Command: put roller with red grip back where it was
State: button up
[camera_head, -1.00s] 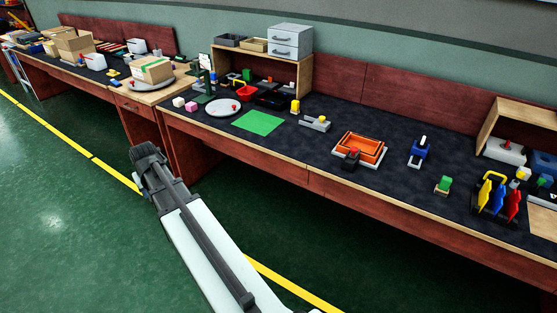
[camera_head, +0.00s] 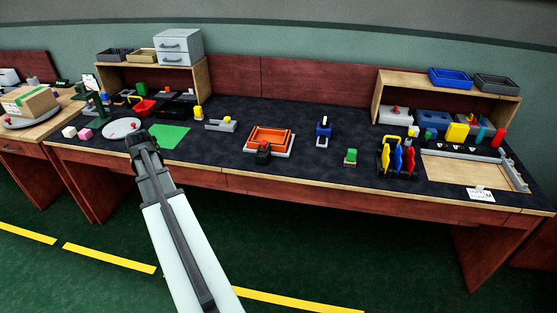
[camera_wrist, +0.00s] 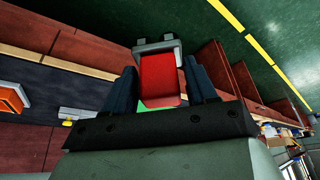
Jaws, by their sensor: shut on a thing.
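The roller's red grip (camera_wrist: 160,78) shows between the two dark fingers in the wrist view, with a grey part at its far end. My gripper (camera_wrist: 161,88) is shut on it. In the head view my gripper (camera_head: 142,140) is over the front left of the bench, in front of the green mat (camera_head: 172,137) and the white round plate (camera_head: 122,127). The roller cannot be made out there, hidden by the gripper and arm.
The dark-topped bench (camera_head: 310,168) runs across the view. An orange tray (camera_head: 270,138), a blue-and-white tool (camera_head: 323,131) and a small green block (camera_head: 351,156) stand along it. A rack with yellow, blue and red pieces (camera_head: 397,158) and a pale wooden board (camera_head: 455,171) are at right.

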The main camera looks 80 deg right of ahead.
jog(key=s+d+r+m+g, duration=0.1)
jog(key=s+d+m, duration=0.3)
jog(key=s+d, duration=1.05)
jog(key=s+d+r+m+g+h, duration=0.1)
jog(key=s+d+r+m+g, duration=0.15)
jog(key=s+d, duration=1.2)
jog(key=s+d+m+g, duration=0.1)
jog(key=s+d+m, duration=0.45)
jog(key=s, duration=1.65)
jog(key=shift+m+g, duration=0.25)
jog(key=shift+m, duration=0.55)
jog(key=shift+s+d+f, duration=0.1)
jog(key=shift+s+f, duration=0.05)
jog(key=shift+f, duration=1.5)
jog(key=shift+s+d+f, duration=0.1)
jog(key=shift+f, duration=1.5)
jog(key=shift+s+f, duration=0.15)
jog(key=shift+f, duration=1.5)
jog(key=shift+f, duration=0.15)
jog(key=o, duration=1)
